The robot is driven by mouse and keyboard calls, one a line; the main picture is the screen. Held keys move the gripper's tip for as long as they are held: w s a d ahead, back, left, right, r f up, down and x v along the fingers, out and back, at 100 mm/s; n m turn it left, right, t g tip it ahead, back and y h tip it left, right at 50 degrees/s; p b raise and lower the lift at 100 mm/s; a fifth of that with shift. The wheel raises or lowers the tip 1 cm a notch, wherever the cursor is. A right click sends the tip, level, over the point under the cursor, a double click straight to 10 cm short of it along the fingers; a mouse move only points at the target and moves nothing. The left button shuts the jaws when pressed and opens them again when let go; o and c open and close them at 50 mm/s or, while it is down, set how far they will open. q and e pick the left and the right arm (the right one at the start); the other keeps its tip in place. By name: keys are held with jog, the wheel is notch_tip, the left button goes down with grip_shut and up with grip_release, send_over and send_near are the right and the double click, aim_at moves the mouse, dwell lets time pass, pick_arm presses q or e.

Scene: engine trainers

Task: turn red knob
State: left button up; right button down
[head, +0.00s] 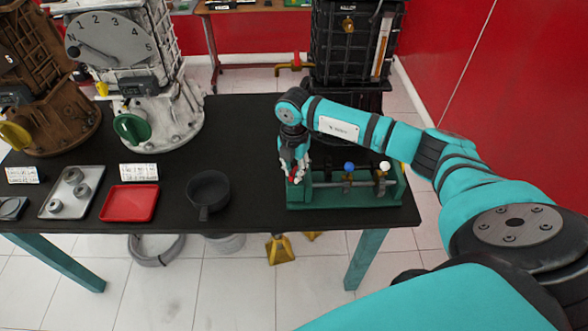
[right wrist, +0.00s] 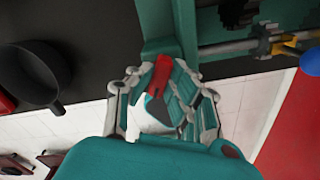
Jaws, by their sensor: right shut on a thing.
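The red knob (right wrist: 160,76) is between the fingers of my right gripper (right wrist: 164,84) in the right wrist view. In the head view my right gripper (head: 293,170) points down at the left end of a green valve rack (head: 340,197), and a bit of red shows between its fingers. The fingers hide much of the knob, so its exact angle is hard to tell. My right gripper is shut on the red knob. My left gripper is not in view.
A blue knob (head: 349,166) and a white knob (head: 384,166) stand on the rack to the right. A black pan (head: 208,190), a red tray (head: 129,204) and a grey tray (head: 58,205) lie left. Engine housings stand behind. The black table (head: 240,125) is bare mid-table.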

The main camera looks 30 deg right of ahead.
aim_at(294, 171)
jog(key=c, duration=1.3)
grip_release()
jog(key=shift+r, duration=0.1)
notch_tip(294, 171, up, 12)
jog(key=shift+f, duration=0.1)
